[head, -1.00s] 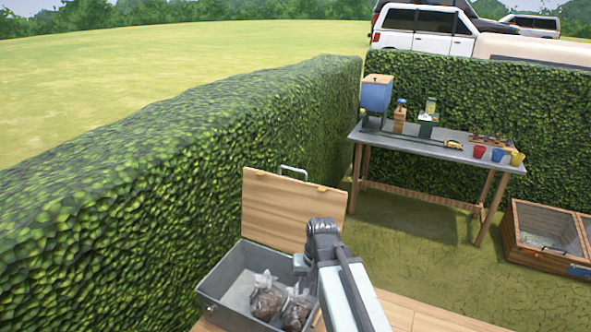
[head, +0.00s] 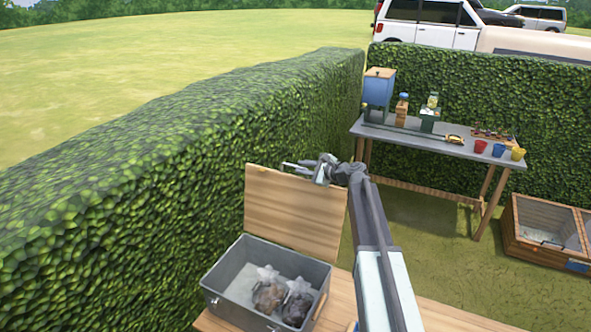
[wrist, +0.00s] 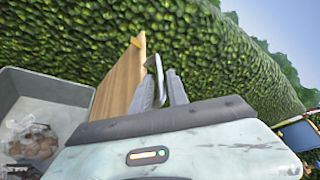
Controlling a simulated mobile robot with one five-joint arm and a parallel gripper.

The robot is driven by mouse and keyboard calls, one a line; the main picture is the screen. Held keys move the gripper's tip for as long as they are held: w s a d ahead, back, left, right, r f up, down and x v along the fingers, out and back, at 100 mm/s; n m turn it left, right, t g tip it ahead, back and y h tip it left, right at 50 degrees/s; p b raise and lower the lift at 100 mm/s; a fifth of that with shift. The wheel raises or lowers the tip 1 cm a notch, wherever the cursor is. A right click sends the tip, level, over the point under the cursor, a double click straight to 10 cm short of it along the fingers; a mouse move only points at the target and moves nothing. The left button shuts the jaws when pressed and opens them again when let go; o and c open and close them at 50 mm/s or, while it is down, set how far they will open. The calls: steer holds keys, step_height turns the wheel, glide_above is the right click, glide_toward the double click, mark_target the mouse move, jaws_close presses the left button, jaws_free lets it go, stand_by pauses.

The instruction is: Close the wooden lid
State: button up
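The wooden lid (head: 290,212) stands upright, open, at the back of a grey metal box (head: 228,292). A metal handle (head: 291,168) is at the lid's top edge. My gripper (head: 308,168) is at the top edge, beside the handle, above the lid's right half. In the wrist view the lid (wrist: 124,82) shows edge-on, left of my gripper (wrist: 162,85). The two fingers are apart there, with the handle (wrist: 157,73) showing between them. Whether they touch it I cannot tell.
Bags of dark material (head: 268,297) lie in the box, which stands on a wooden bench (head: 345,300). A tall hedge (head: 150,200) runs close behind the lid. A grey table (head: 400,134) with pots stands at the back right.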

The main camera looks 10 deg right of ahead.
mark_target(296, 167)
steer(key=x, duration=0.4)
steer(key=shift+a+f+b, duration=0.1)
steer(key=shift+b, duration=0.25)
jaws_close()
stand_by(0.9)
